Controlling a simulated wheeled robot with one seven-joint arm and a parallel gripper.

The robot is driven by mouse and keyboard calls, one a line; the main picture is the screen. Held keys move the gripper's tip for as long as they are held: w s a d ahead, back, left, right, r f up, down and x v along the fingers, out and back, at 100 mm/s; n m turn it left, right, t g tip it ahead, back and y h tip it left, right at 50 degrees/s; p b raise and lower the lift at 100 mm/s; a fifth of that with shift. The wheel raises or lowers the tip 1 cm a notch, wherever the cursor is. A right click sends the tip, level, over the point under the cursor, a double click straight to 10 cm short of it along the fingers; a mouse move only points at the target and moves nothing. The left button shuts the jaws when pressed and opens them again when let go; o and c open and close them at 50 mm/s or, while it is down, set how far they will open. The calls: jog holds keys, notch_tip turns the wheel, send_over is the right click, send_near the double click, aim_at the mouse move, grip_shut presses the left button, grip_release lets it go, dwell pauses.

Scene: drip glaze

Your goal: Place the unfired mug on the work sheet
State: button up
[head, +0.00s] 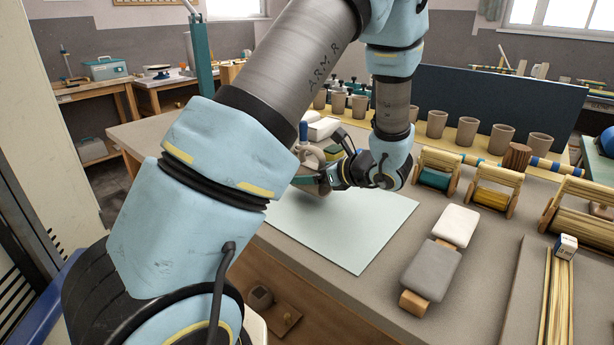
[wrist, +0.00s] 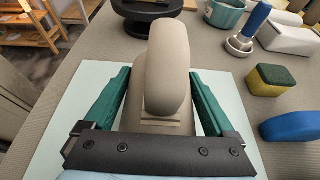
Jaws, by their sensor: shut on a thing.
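The unfired mug (wrist: 168,75) is plain grey-beige clay and fills the middle of the wrist view, between the green fingers. My gripper (wrist: 162,105) is shut on it. In the head view my gripper (head: 318,182) is over the far left part of the work sheet; the mug is small and partly hidden there. The work sheet (head: 365,232) is a flat, pale blue-green sheet on the bench. It also shows around the mug in the wrist view (wrist: 88,82). I cannot tell whether the mug's base touches it.
Beyond the sheet are a dark turntable (wrist: 143,14), a teal cup (wrist: 226,14), a blue-handled tool (wrist: 246,32), a yellow-green sponge (wrist: 265,82) and a blue object (wrist: 292,126). Grey and white blocks (head: 432,270) lie to the right. The sheet's near part is clear.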

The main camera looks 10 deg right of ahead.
jog(key=shift+f, duration=0.45)
jog(key=shift+f, duration=0.1)
jog(key=o, duration=1.4)
jog(key=shift+f, duration=0.1)
jog(key=shift+c, duration=0.2)
jog(key=shift+r, duration=0.3)
jog(key=b+v, duration=0.1)
jog(key=v, duration=1.1)
jog(key=shift+b, duration=0.4)
jog(key=shift+f, duration=0.1)
